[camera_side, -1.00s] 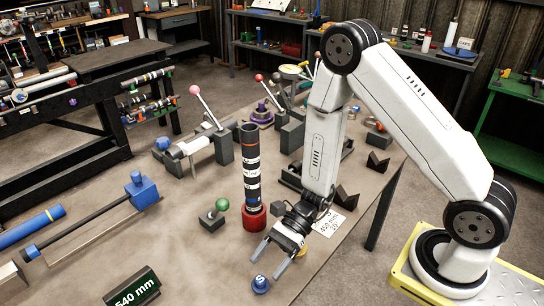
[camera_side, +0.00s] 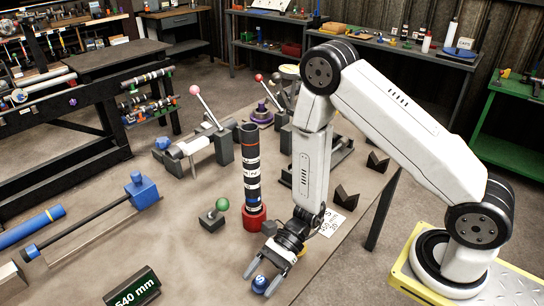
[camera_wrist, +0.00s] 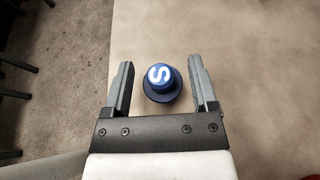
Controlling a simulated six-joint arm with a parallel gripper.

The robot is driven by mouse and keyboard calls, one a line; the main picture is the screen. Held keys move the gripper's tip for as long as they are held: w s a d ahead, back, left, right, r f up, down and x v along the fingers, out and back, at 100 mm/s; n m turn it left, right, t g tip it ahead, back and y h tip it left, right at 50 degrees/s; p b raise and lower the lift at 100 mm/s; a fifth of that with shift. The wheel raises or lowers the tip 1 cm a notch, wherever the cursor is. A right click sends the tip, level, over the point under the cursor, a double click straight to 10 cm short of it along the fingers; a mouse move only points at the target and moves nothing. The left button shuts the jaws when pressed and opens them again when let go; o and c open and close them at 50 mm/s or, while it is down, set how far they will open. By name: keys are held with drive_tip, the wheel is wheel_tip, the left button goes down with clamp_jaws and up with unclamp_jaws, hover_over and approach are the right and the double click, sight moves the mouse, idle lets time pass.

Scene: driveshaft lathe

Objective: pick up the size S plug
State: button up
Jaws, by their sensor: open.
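The size S plug (camera_side: 260,284) is a small blue plug with a white S on top. It stands on the brown table near its front edge. In the wrist view the plug (camera_wrist: 160,80) sits between the two grey fingers, nearer the right one, with a gap on both sides. My gripper (camera_side: 259,280) is open and points down at the plug; it also shows in the wrist view (camera_wrist: 158,75). I cannot tell whether the fingertips are level with the plug or still above it.
A dark tube (camera_side: 250,165) stands in a red base (camera_side: 251,217) behind my gripper. A green-knobbed block (camera_side: 213,220) is left of it. A 540 mm sign (camera_side: 133,289) stands at the front left. The table's edge (camera_wrist: 112,40) runs just left of the plug.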

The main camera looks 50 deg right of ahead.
drive_tip(key=shift+x, duration=1.1)
drive_tip(key=shift+c, duration=0.2)
clamp_jaws()
